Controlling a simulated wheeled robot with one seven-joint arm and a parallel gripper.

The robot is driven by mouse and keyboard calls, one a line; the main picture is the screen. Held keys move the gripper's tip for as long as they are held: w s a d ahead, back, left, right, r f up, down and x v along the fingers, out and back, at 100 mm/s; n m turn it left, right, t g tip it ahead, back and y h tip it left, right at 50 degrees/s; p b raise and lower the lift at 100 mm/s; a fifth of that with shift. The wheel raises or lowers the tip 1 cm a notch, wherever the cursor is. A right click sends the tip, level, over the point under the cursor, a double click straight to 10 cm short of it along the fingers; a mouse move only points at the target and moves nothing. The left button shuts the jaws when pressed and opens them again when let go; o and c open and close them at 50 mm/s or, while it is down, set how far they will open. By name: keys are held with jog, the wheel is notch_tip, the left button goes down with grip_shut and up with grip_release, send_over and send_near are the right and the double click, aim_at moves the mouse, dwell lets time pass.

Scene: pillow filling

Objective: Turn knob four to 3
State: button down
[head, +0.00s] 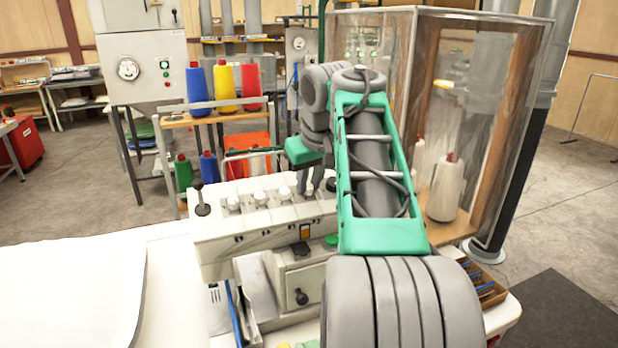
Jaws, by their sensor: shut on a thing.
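A white control panel (262,239) on the machine carries a row of knobs along its sloped top. Three pale round knobs show clearly: the first knob (233,203), the second knob (259,197) and the third knob (284,192). My gripper (309,187) points down at the right part of the row, at the place of knob four, and is shut on it. The fingers and my arm mostly hide that knob. Its dial marks and pointer setting are too small to read.
A black-knobbed lever (200,196) stands at the panel's left end. A clear-walled cabinet (470,120) stands right of my arm, with a white thread cone (446,190) inside. White fabric (65,290) lies at left. Coloured spools (225,90) stand on a rack behind.

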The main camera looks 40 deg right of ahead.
jog(key=n+p, duration=0.1)
jog(key=n, duration=0.3)
jog(key=shift+n, duration=0.3)
jog(key=n, duration=0.4)
jog(key=shift+n+y+p, duration=0.3)
jog(key=shift+y, duration=0.1)
jog(key=n, duration=0.4)
jog(key=shift+n, duration=0.3)
jog(key=shift+n+y+p, duration=0.3)
jog(key=shift+n+p, duration=0.1)
jog(key=shift+n, duration=1.3)
jog(key=c, duration=1.3)
grip_release()
jog(key=shift+s, duration=0.1)
jog(key=shift+o, duration=0.2)
jog(key=shift+d, duration=0.1)
